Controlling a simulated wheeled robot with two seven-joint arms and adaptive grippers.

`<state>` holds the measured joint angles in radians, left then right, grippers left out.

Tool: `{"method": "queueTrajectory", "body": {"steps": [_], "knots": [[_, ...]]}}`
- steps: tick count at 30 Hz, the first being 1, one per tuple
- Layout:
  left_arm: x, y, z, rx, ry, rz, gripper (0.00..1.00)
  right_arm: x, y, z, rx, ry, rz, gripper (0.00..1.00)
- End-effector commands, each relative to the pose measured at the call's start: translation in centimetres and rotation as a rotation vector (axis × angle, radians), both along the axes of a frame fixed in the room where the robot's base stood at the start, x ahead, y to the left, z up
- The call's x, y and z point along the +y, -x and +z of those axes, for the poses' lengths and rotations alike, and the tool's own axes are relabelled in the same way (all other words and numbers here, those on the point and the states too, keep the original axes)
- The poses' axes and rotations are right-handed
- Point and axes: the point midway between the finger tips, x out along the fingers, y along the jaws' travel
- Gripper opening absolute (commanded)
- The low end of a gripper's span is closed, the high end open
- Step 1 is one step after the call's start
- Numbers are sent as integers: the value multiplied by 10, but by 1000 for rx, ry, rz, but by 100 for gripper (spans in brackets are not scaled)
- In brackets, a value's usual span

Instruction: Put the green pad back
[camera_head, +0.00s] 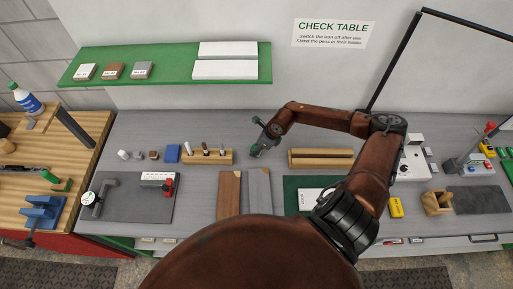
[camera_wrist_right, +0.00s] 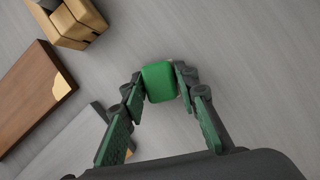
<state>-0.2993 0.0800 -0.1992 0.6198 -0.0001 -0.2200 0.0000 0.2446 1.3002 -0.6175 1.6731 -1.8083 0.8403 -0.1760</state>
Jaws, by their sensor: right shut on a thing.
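The green pad (camera_wrist_right: 160,82) is a small rounded block between the fingertips of my right gripper (camera_wrist_right: 162,84) in the wrist view. The fingers press on it from both sides. In the head view my right gripper (camera_head: 259,148) is over the back middle of the grey bench, just right of the wooden pen block. The pad is small and partly hidden by the fingers there; I cannot tell whether it touches the bench. My left gripper is not in view.
A wooden block with pens (camera_head: 207,156) stands left of the gripper. Left of it are a blue block (camera_head: 172,153) and several small pieces. A brown board (camera_head: 229,194) and a grey board (camera_head: 259,190) lie in front. A slotted wooden rack (camera_head: 321,158) stands to the right.

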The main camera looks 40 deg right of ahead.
Motion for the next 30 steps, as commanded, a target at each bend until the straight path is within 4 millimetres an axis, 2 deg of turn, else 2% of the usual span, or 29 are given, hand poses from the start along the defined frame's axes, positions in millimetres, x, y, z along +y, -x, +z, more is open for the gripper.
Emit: {"method": "queueTrajectory", "body": {"steps": [6, 7, 14, 23, 26, 30], "knots": [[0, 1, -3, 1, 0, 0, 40, 0, 0, -3, 0, 0, 1, 6], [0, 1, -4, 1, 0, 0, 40, 0, 0, -3, 0, 0, 1, 29], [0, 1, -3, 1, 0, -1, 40, 0, 0, -2, 0, 0, 1, 45], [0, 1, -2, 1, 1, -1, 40, 0, 0, -1, 0, 0, 1, 46], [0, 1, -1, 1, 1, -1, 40, -1, 1, 5, -1, 2, 1, 46], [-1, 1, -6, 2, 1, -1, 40, -6, 9, 23, -2, 5, 2, 46]]}}
